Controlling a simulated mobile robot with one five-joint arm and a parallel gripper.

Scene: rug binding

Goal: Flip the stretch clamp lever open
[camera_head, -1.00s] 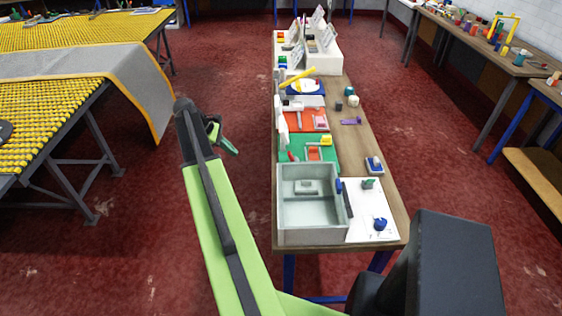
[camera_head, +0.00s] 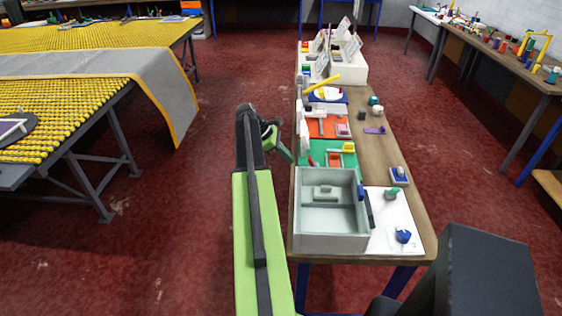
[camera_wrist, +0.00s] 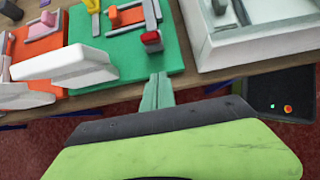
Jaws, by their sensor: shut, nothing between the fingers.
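My gripper (camera_head: 289,155) is shut and empty, just off the left edge of the long table, beside the green board. In the wrist view its narrow green fingers (camera_wrist: 158,92) point at the front edge of the green board (camera_wrist: 125,64). A short post with a red top (camera_wrist: 151,38) stands on that board just beyond the fingertips, apart from them; it also shows in the head view (camera_head: 312,161). A white bar (camera_wrist: 62,62) stands over the orange board to the left. I cannot tell which of these is the clamp lever.
A grey open tray (camera_head: 331,243) stands on the near end of the table (camera_head: 375,152). Several boards with small parts line the table beyond. A yellow-studded table (camera_head: 60,98) with a grey rug (camera_head: 165,75) is at the left. Red floor between is clear.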

